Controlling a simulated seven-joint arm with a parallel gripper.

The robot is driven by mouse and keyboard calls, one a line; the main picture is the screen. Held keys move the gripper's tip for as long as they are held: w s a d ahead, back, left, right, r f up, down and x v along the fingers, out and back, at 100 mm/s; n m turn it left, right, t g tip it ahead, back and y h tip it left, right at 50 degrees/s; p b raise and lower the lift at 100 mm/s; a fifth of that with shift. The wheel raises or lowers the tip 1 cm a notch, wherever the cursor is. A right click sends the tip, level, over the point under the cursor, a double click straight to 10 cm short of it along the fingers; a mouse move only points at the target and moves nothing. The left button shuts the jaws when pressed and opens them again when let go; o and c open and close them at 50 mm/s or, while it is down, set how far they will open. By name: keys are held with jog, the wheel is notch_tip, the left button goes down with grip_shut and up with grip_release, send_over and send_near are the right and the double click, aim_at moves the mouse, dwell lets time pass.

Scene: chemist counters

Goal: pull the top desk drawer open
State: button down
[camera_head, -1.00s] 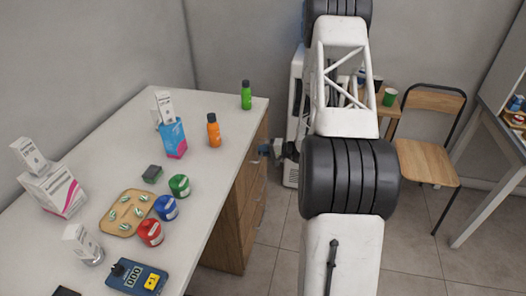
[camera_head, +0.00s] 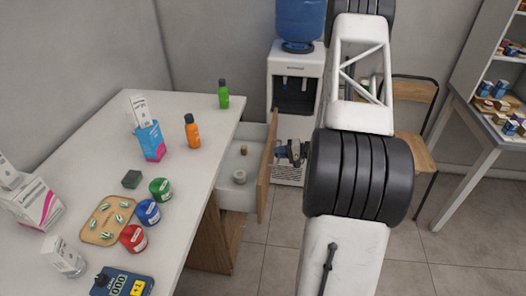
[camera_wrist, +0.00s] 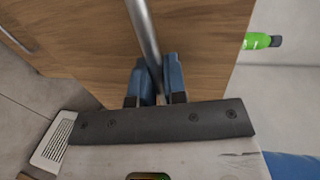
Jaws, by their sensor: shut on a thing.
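The top desk drawer (camera_head: 236,187) stands pulled out from the right side of the white-topped desk (camera_head: 190,235). Its white inside shows, with a small brown item (camera_head: 243,150) and a small whitish round item (camera_head: 239,176) in it. Its wooden front (camera_head: 266,170) faces right. My gripper (camera_head: 292,151) is at the outer face of that front, partly hidden behind my arm. In the wrist view, the blue fingers of my gripper (camera_wrist: 154,85) are shut around a grey metal bar handle (camera_wrist: 144,35) on the wooden drawer front (camera_wrist: 85,40).
On the desk stand a green bottle (camera_head: 223,94), an orange bottle (camera_head: 192,133), several jars and boxes. A water dispenser (camera_head: 295,75) stands behind my gripper. A wooden chair (camera_head: 415,150) is to the right. Floor (camera_head: 265,255) near the drawer is clear.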

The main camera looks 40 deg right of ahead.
jog(key=f+v, duration=0.3)
jog(key=v, duration=1.2)
jog(key=shift+s+d, duration=0.35)
jog(key=shift+d, duration=0.05)
jog(key=shift+f, duration=0.1)
jog(key=c, duration=1.2)
grip_release()
jog(key=shift+s, duration=0.1)
jog(key=v, duration=0.7)
jog(key=shift+s+d, duration=0.2)
jog(key=shift+d, duration=0.05)
jog(key=shift+a, duration=0.1)
